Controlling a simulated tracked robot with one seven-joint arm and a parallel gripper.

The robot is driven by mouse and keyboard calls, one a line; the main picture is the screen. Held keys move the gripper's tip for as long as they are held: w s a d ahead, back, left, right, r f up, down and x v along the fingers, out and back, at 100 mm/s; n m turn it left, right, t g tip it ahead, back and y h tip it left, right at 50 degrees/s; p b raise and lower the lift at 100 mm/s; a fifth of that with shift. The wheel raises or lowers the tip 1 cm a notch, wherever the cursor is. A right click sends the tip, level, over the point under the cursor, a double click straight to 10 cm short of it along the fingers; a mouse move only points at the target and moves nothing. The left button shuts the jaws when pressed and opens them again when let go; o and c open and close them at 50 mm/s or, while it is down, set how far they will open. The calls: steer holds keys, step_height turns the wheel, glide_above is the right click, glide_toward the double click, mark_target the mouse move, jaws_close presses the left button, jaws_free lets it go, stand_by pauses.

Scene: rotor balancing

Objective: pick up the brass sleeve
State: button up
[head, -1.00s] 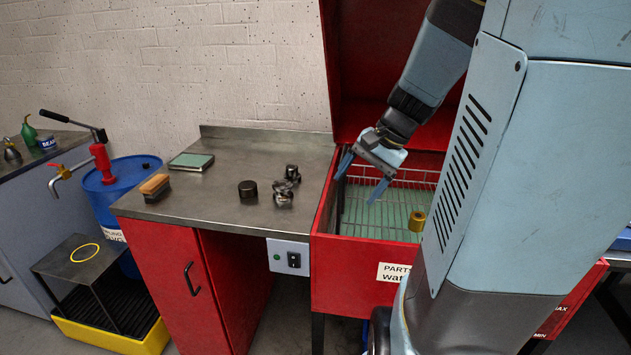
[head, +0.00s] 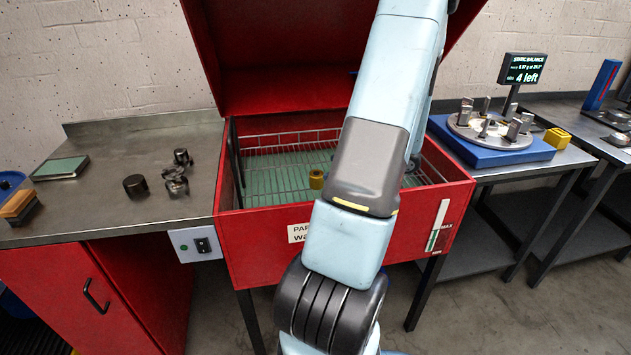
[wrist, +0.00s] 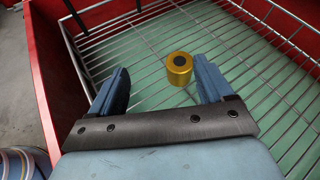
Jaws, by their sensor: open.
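The brass sleeve (head: 316,179) is a short gold cylinder with a dark bore, standing upright on the wire rack in the red parts washer (head: 262,262). In the wrist view the sleeve (wrist: 180,68) lies ahead of the fingertips, nearer the right finger. My gripper (wrist: 162,80) is open and empty, with its two blue fingers spread over the rack (wrist: 285,125). The sleeve looks apart from both fingers. In the head view my arm hides the gripper and part of the basket.
The washer's red walls (wrist: 45,95) and the wire basket rim surround the sleeve. A steel bench at left holds a black cylinder (head: 135,187) and small metal parts (head: 175,183). At right is a blue balance stand (head: 480,150) with a yellow block (head: 557,138).

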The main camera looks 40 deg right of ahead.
mark_target(311, 175)
steer(key=shift+s+d+f+m+t+h, duration=0.25)
steer(key=shift+s+d+f+m, duration=0.15)
steer(key=shift+d, duration=0.2)
steer(key=shift+s+d+f+m+t+h, duration=0.15)
steer(key=shift+s+d+f+m+t, duration=0.1)
steer(key=shift+d+f+m, duration=0.25)
steer(key=shift+d+f, duration=0.2)
steer(key=shift+d, duration=0.05)
steer(key=x, duration=0.8)
steer(key=shift+w, duration=0.15)
steer(key=shift+d+f+x, duration=0.1)
steer(key=shift+x, duration=0.8)
steer(key=shift+d+f+x, duration=0.1)
steer(key=shift+f+x, duration=0.05)
steer(key=shift+x, duration=0.7)
steer(key=shift+d+f+x, duration=0.1)
steer(key=shift+d+x, duration=0.05)
steer(key=shift+x, duration=0.75)
jaws_close()
steer(key=shift+r, duration=0.15)
